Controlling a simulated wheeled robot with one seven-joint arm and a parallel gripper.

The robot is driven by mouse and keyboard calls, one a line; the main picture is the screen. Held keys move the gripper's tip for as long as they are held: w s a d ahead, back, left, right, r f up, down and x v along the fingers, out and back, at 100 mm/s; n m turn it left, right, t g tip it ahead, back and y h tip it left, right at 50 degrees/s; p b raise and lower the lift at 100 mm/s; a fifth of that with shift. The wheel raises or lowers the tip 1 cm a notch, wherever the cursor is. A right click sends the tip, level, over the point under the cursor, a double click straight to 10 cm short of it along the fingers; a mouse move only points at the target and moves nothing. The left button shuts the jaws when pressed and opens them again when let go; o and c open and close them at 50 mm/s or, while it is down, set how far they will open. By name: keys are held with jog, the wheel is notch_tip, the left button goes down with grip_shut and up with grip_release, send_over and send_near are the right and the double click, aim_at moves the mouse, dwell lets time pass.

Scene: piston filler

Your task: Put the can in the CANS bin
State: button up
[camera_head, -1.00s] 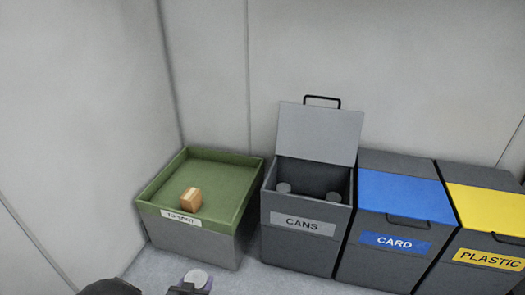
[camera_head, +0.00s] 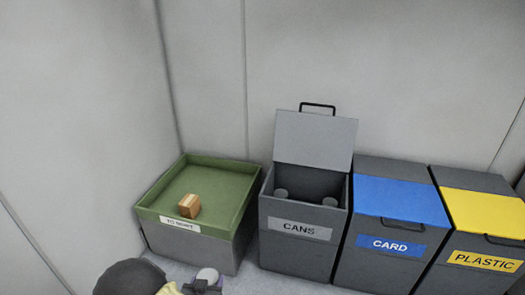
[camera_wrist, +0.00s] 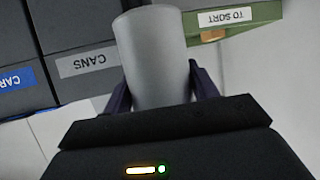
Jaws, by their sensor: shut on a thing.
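My gripper (camera_wrist: 160,90) is shut on a plain light grey can (camera_wrist: 153,58), which fills the middle of the wrist view between the two dark fingers. In the head view the can's pale round end (camera_head: 207,274) shows at the bottom edge, in front of the green tray, with part of my gripper (camera_head: 203,285) beside it. The grey CANS bin (camera_head: 297,250) stands to the right of it with its lid (camera_head: 313,140) raised. Two round grey shapes show inside the bin. In the wrist view the CANS bin (camera_wrist: 85,35) is at upper left, upside down.
The green TO SORT tray (camera_head: 240,170) on a grey base holds a small brown box (camera_head: 189,206). The blue-lidded CARD bin (camera_head: 400,195) and yellow-lidded PLASTIC bin (camera_head: 485,210) stand shut to the right of the CANS bin. Walls close in behind and at left.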

jog(key=w+d+p, duration=0.2)
jog(key=w+d, duration=0.8)
jog(key=d, duration=0.5)
jog(key=w+d+r+p, duration=0.1)
jog(key=w+d+p, duration=0.1)
jog(key=d, duration=1.5)
jog(key=s+r+p, duration=0.2)
jog(key=r+p, duration=1.6)
jog(key=r, duration=0.2)
jog(key=s+r+p, duration=0.2)
jog(key=r+p, duration=1.7)
jog(key=shift+s+a+r+n+y+p, duration=0.3)
jog(key=shift+s+a+r+n+y, duration=0.05)
jog(key=shift+s+a+n+y, duration=0.05)
jog(key=shift+f, duration=0.1)
jog(key=s+f, duration=0.4)
jog(key=f, duration=0.1)
jog(key=shift+s+f, duration=0.2)
